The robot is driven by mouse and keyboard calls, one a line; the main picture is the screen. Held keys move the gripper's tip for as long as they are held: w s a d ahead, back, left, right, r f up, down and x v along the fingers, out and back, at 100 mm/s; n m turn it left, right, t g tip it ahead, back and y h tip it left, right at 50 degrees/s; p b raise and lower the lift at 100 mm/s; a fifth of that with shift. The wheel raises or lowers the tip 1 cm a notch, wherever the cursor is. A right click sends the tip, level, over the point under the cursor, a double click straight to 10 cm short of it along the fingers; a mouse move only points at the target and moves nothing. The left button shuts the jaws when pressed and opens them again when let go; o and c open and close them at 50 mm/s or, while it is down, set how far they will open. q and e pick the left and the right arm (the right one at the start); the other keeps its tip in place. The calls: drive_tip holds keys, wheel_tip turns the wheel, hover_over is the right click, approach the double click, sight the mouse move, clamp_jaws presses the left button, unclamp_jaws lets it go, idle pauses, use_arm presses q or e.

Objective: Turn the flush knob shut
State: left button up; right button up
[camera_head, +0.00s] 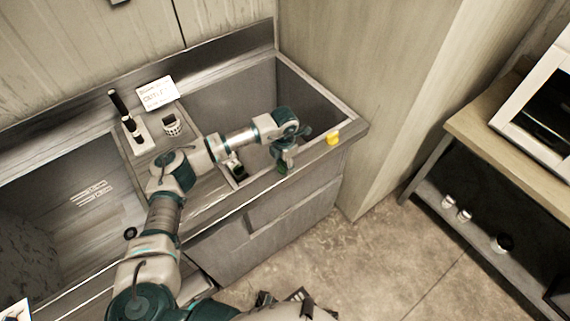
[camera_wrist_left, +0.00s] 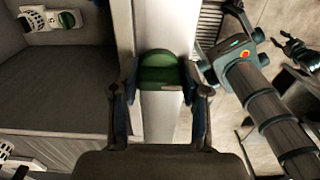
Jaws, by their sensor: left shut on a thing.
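A rounded green knob (camera_wrist_left: 160,68) sits at the pale front rim of the sink unit in the left wrist view. I take it to be the flush knob. My left gripper (camera_wrist_left: 160,82) is shut on it, with a fingertip against each side. In the head view my left gripper (camera_head: 285,158) points down at the front edge of the right basin and hides most of the knob. Its turn angle cannot be read. Dark finger-like parts at the bottom edge of the head view seem to be my right gripper (camera_head: 285,298); its jaws are unclear.
A yellow knob-like piece (camera_head: 333,138) sits on the right corner rim. A white sign (camera_head: 156,93), a black-handled tool in a holder (camera_head: 136,130) and a slotted white cup (camera_head: 172,127) stand between the basins. A wooden bench (camera_head: 490,130) is at right, with open floor between.

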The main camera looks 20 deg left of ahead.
sight(284, 163)
use_arm(q)
drive_tip(key=shift+s+a+f, duration=0.1)
drive_tip(key=shift+s+f, duration=0.05)
drive_tip(key=o, duration=1.1)
drive_tip(key=shift+o, duration=0.2)
drive_tip(key=shift+r, duration=0.25)
wheel_tip(284, 163, up, 12)
drive_tip(key=shift+f, duration=0.2)
